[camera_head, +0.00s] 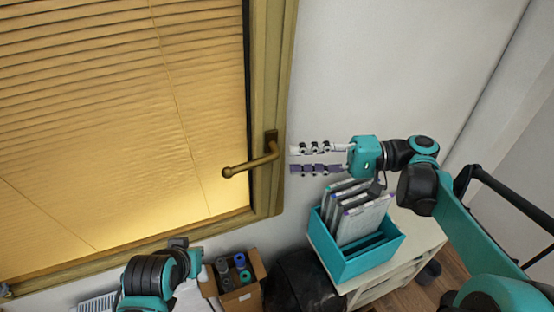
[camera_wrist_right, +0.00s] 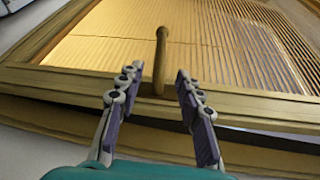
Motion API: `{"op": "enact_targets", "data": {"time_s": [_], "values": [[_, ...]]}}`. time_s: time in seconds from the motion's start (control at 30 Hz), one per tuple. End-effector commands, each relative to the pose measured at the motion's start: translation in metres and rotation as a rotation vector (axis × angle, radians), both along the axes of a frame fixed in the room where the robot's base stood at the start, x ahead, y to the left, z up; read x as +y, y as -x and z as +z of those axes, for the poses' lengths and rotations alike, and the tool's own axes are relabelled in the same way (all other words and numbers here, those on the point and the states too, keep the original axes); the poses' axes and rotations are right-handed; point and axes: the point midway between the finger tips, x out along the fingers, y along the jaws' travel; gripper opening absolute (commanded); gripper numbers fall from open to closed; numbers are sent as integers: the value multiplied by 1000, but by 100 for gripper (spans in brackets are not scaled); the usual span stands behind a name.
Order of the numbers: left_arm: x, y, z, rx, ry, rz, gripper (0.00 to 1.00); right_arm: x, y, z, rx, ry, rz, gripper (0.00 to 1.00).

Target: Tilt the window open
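The window (camera_head: 110,110) has a wooden frame and lowered yellowish blinds, and it looks closed. Its brass-coloured handle (camera_head: 252,161) sits on the right frame side, with the grip pointing left and slightly down. My right gripper (camera_head: 291,158) is open and empty, just right of the handle, its fingers pointing left. In the right wrist view the handle (camera_wrist_right: 161,62) stands ahead, between the lines of the two open fingers (camera_wrist_right: 155,85), apparently not touched. My left arm shows at the bottom left; its gripper fingers cannot be made out.
A teal file box (camera_head: 345,262) with binders stands on a white cabinet (camera_head: 408,262) below my right gripper. A cardboard box (camera_head: 242,298) with rolls and a black bag (camera_head: 300,284) are at the bottom. The white wall right of the window is clear.

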Motion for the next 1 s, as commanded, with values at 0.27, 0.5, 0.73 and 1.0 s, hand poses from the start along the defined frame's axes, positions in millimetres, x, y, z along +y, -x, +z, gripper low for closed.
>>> {"op": "enact_targets", "data": {"time_s": [0.27, 0.5, 0.73, 1.0], "values": [[0, 0, 0, 0, 0, 0, 0, -25, 1, 1, 1, 0, 0, 36], [0, 0, 0, 0, 0, 0, 0, -26, 1, 2, 1, 0, 1, 36], [0, 0, -1, 0, 0, 0, 0, -24, 2, 0, 2, 5, -1, 36], [0, 0, -57, 0, 0, 0, 0, 11, 27, -122, 69, 340, -119, 36]]}}
